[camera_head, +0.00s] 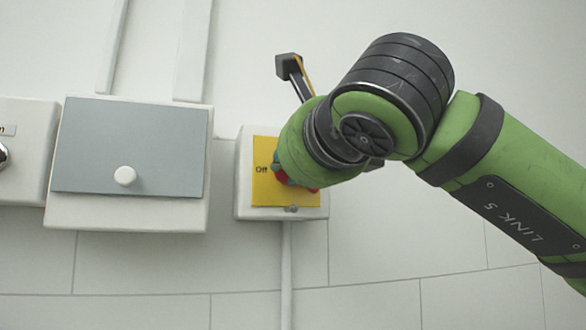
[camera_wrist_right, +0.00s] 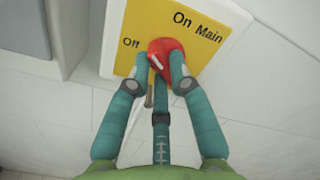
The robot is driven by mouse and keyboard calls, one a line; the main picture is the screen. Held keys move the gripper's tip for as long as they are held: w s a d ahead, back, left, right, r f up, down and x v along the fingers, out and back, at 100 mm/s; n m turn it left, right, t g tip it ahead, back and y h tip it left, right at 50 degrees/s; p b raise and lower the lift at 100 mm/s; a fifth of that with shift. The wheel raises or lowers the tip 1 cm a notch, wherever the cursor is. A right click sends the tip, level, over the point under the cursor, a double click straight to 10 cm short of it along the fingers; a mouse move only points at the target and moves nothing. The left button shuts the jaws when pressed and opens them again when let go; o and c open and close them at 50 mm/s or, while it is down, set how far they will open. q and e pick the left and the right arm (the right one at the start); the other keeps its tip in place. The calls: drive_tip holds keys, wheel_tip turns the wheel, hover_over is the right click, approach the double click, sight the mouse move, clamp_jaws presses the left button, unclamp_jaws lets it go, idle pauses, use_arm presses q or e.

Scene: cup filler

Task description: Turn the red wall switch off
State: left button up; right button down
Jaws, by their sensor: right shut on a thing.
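The red wall switch (camera_wrist_right: 165,58) is a red rotary knob on a yellow plate (camera_wrist_right: 208,42) marked "Off", "On" and "Main". The yellow plate (camera_head: 263,187) sits on a white wall box in the head view, where my right arm hides most of the knob. My right gripper (camera_wrist_right: 158,70) has teal fingers closed around the knob from below in the wrist view. A pale line on the knob points up and left, towards the side of "Off"; its exact setting is hard to tell. My left gripper is not in view.
A white box with a grey door (camera_head: 140,145) and round white knob (camera_head: 124,176) is on the wall left of the switch. Another white box (camera_head: 28,140) is at the far left edge. A conduit (camera_head: 286,262) runs down below the switch box.

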drive_tip(key=shift+f+n, duration=0.15)
drive_tip(key=shift+n, duration=3.45)
drive_tip(key=c, duration=1.1)
unclamp_jaws()
drive_tip(key=shift+s+d, duration=0.1)
drive_tip(key=v, duration=1.1)
drive_tip(key=shift+s+d, duration=0.1)
drive_tip(key=shift+s, duration=0.25)
